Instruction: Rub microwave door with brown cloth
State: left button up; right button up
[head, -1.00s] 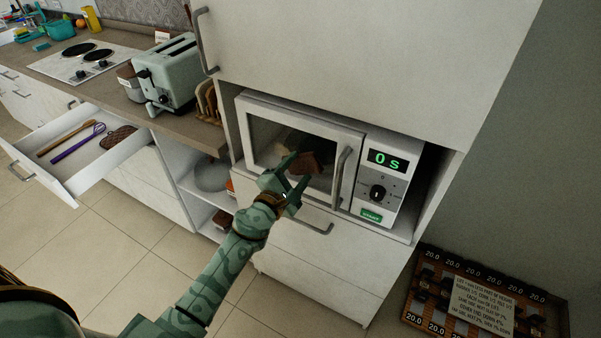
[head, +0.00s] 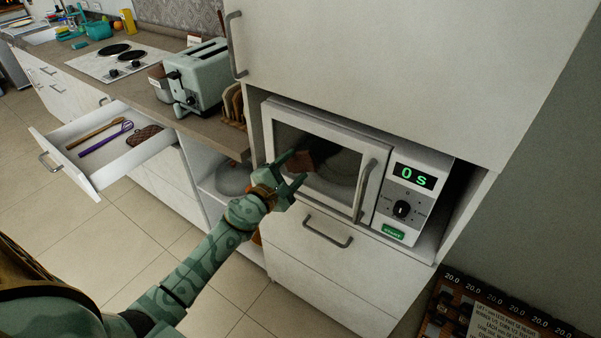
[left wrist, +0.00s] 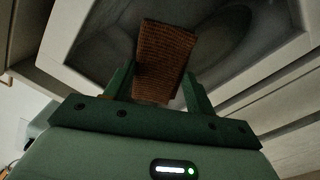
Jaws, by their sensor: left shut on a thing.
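The white microwave stands in a nook, its door (head: 340,130) shut, with a dark glass window and a grey vertical handle (head: 366,190). My left gripper (head: 296,170) is in front of the left part of the door window. It is shut on the brown cloth (head: 304,160). In the left wrist view the cloth (left wrist: 163,60) is a woven brown piece between the fingers, sticking out past their tips toward the glass. I cannot tell whether it touches the glass. The right gripper is not in view.
An open drawer (head: 150,163) with utensils and a brown mitt juts out at the left. A toaster (head: 200,75) stands on the counter. A drawer handle (head: 328,230) sits below the microwave. A rack of weights marked 20.0 (head: 480,290) is at lower right.

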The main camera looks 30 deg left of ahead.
pick_arm(q)
jog(key=shift+a+f, duration=0.1)
jog(key=shift+a, duration=0.85)
jog(key=shift+s, duration=0.1)
jog(key=shift+s+a+b, duration=0.2)
jog(key=shift+s+b, duration=0.1)
jog(key=shift+s, duration=2.6)
jog(key=s, duration=0.3)
jog(key=shift+a+b, duration=0.15)
jog(key=shift+b, duration=0.15)
jog(key=shift+w, duration=0.1)
